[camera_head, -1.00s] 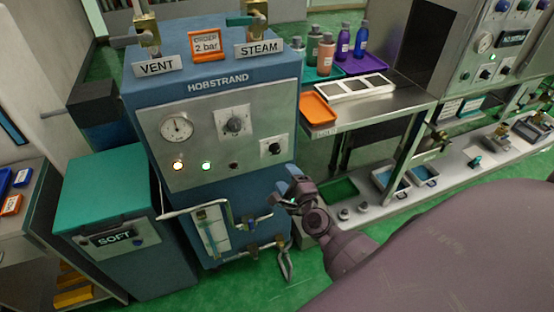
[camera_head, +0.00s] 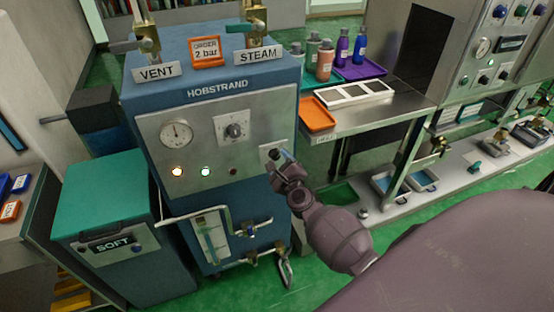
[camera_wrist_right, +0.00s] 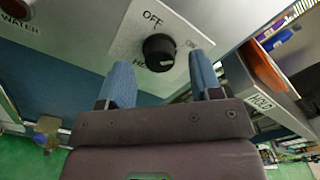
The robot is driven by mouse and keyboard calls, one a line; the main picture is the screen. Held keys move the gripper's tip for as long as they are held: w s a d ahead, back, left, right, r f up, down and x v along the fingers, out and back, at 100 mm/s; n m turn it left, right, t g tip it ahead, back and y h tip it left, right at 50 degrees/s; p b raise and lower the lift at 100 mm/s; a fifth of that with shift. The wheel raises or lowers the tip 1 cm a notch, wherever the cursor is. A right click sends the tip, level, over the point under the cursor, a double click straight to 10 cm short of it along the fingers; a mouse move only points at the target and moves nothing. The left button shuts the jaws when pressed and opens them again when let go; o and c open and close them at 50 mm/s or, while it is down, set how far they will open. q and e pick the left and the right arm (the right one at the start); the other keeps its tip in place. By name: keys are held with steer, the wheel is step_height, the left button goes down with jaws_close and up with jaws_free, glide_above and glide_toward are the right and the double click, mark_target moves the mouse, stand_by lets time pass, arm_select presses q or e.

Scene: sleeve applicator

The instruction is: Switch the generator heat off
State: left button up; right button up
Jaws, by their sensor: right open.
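The blue generator (camera_head: 215,85), marked HOBSTRAND, has a grey front panel with a gauge, a middle dial (camera_head: 234,129) and lamps. The black heat knob (camera_wrist_right: 158,52) sits on a white plate lettered OFF and ON in the right wrist view. My right gripper (camera_wrist_right: 163,75) is open there, its blue fingers on either side of the knob and a little short of it; I cannot tell whether they touch it. In the head view the right gripper (camera_head: 280,157) is at the panel's right side and partly hides the knob. My left gripper is not in view.
VENT (camera_head: 157,72) and STEAM (camera_head: 258,55) valves stand on top of the generator. Pipes and a sight glass (camera_head: 211,236) are below the panel. A green-topped SOFT cabinet (camera_head: 100,193) stands at left. A metal table with an orange tray (camera_head: 317,114) is at right.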

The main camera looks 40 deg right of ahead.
steer(key=shift+x, duration=0.8)
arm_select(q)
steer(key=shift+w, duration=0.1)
arm_select(e)
steer(key=c, duration=0.9)
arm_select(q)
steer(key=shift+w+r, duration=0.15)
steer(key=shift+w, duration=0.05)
arm_select(e)
steer(key=shift+c, duration=0.2)
